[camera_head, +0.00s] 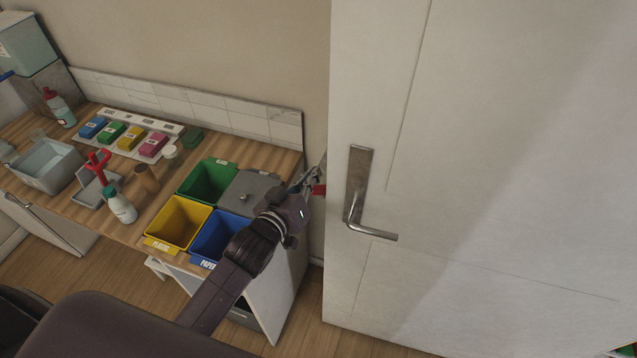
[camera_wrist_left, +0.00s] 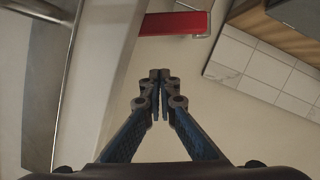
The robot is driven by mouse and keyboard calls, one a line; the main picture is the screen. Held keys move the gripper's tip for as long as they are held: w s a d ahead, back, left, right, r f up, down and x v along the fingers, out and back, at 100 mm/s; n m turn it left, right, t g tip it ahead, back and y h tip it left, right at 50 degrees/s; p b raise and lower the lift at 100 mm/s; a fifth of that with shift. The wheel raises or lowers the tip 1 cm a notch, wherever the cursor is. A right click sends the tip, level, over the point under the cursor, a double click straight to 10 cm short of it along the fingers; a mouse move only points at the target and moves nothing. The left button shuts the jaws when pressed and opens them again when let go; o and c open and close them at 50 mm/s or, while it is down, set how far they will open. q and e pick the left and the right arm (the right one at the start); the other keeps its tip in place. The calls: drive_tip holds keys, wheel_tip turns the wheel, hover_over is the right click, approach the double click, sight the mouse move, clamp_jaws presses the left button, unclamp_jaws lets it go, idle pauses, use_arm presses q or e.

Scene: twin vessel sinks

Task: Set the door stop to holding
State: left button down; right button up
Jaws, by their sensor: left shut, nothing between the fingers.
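A red bar (camera_wrist_left: 175,23), which looks like the door stop, lies across the top of the left wrist view, with a small metal bracket at its right end. In the head view only a small red part (camera_head: 319,190) shows beside the door's left edge. My left gripper (camera_wrist_left: 160,76) is shut and empty, with its fingertips below the red bar and apart from it in the picture. In the head view this gripper (camera_head: 316,178) is at the door edge, partly hidden. The white door (camera_head: 480,180) has a metal lever handle (camera_head: 372,231). My right gripper is not in view.
A wooden counter (camera_head: 150,222) stands left of the door. It holds green (camera_head: 207,180), yellow (camera_head: 177,222) and blue (camera_head: 218,238) bins, a grey lid (camera_head: 250,190), bottles and colored blocks. My left arm passes in front of the counter's right end. Open floor shows below the door.

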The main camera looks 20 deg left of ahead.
sight(320, 190)
use_arm(q)
drive_tip(key=f, duration=0.1)
drive_tip(key=d+f, duration=0.1)
drive_tip(key=f, duration=0.1)
drive_tip(key=shift+s+d+p, duration=0.25)
drive_tip(key=shift+p, duration=0.05)
drive_tip(key=shift+d+f, duration=0.1)
drive_tip(key=shift+f, duration=0.15)
drive_tip(key=shift+d+f, duration=0.25)
drive_tip(key=shift+f, duration=0.05)
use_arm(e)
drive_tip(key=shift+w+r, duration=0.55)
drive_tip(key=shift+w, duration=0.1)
